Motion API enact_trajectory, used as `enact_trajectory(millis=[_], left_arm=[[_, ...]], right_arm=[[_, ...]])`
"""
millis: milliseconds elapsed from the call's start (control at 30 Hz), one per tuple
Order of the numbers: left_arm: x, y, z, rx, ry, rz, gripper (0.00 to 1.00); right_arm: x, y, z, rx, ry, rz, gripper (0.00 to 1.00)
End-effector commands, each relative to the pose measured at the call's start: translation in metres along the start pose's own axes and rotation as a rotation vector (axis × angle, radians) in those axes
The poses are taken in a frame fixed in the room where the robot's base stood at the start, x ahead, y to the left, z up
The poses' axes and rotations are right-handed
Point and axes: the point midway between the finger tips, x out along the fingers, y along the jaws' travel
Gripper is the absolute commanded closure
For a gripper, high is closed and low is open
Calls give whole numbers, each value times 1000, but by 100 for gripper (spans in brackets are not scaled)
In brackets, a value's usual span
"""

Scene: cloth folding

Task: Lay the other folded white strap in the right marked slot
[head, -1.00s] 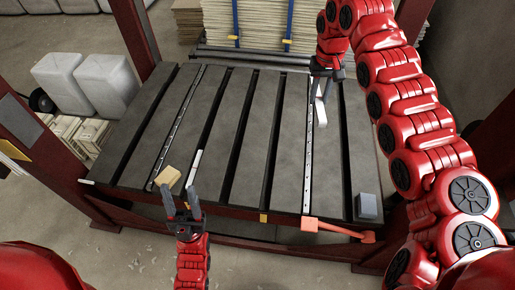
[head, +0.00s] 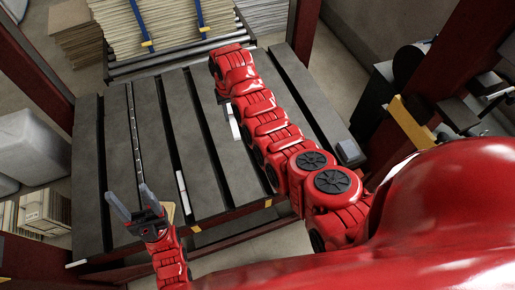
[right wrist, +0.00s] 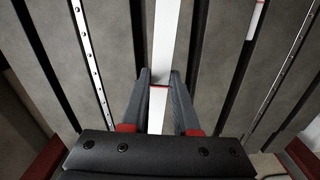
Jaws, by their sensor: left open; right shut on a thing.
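My right gripper (right wrist: 160,100) is shut on a white strap (right wrist: 166,40) with a red mark between its fingers. In the head view this strap (head: 233,122) shows beside my right arm, over the right-middle slats; my arm hides that gripper. Another white strap (head: 181,186) with a red mark lies near the front edge in a dark gap; it also shows at upper right in the right wrist view (right wrist: 257,18). My left gripper (head: 137,208) is open and empty above the front left. I cannot tell which gap is the right marked slot.
The slatted grey table (head: 187,125) carries a perforated metal strip (head: 135,130) on the left; two strips show in the right wrist view. A grey block (head: 348,151) sits at the right edge. A tan block (head: 170,212) is partly behind my left gripper. Stacked sheets (head: 165,25) stand behind.

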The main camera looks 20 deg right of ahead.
Motion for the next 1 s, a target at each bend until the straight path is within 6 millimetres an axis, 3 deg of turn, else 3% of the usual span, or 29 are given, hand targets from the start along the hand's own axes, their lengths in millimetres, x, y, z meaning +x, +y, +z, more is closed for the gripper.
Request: enact_trajectory(millis=[100, 300, 500, 767, 1000], left_arm=[[14, -1, -2, 0, 0, 0, 36], [27, -1, -4, 0, 0, 0, 36], [32, -2, -6, 0, 0, 0, 36], [27, -1, -5, 0, 0, 0, 36], [13, -1, -2, 0, 0, 0, 36]], right_arm=[[43, 12, 30, 1, -8, 5, 100], [94, 41, 75, -34, -6, 4, 100], [114, 61, 99, -81, 0, -1, 100], [125, 65, 103, -93, 1, -3, 100], [147, 65, 104, -92, -4, -3, 100]])
